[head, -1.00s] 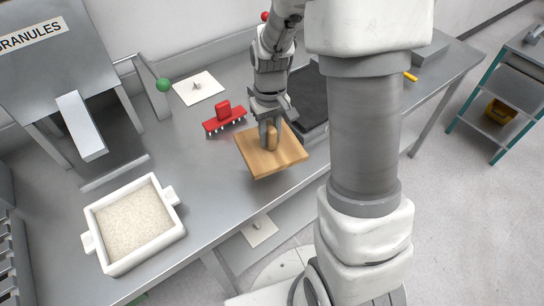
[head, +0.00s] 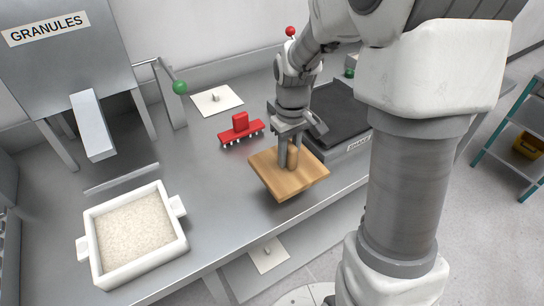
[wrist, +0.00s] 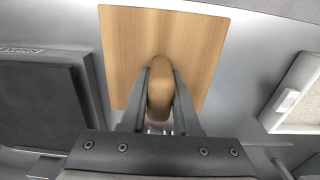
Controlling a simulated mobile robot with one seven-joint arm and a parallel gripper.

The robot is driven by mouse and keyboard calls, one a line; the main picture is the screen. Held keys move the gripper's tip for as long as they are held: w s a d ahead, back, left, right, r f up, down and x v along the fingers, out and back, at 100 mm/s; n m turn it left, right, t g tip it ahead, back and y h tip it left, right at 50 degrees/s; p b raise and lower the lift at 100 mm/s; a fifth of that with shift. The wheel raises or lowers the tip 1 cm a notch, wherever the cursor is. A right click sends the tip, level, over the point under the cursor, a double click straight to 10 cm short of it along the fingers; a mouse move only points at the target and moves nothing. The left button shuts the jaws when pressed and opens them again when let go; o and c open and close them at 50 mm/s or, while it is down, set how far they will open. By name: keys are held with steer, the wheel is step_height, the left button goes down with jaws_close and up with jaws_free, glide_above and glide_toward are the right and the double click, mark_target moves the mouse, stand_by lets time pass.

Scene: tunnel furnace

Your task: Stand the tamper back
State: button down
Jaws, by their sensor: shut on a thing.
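The tamper (head: 274,176) is a square wooden board with an upright rounded wooden handle (head: 293,157). My gripper (head: 287,153) is shut on that handle from above, and the board is level or nearly so beneath it. In the wrist view the handle (wrist: 160,88) sits between the two fingers, with the board (wrist: 125,45) behind it. The board is near the front edge of the steel table. I cannot tell for certain whether it touches the table or hangs just above it.
A white two-handled tray of granules (head: 90,240) stands at the left. A red toothed tool (head: 240,130) lies behind the tamper, near a white plate (head: 217,99) with a knob. A dark-topped unit (head: 345,150) is close on the right. Bare table (head: 215,180) lies between tray and tamper.

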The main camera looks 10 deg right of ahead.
mark_target(276, 157)
steer(key=w+a+f, duration=0.2)
steer(key=w, duration=0.1)
steer(key=shift+w+a+f, duration=0.1)
steer(key=shift+a+f, duration=0.05)
steer(key=shift+f, duration=0.05)
steer(key=shift+f+b, duration=0.4)
steer(key=shift+f, duration=1.55)
steer(key=shift+f, duration=0.15)
steer(key=c, duration=0.6)
jaws_free()
steer(key=shift+c, duration=0.2)
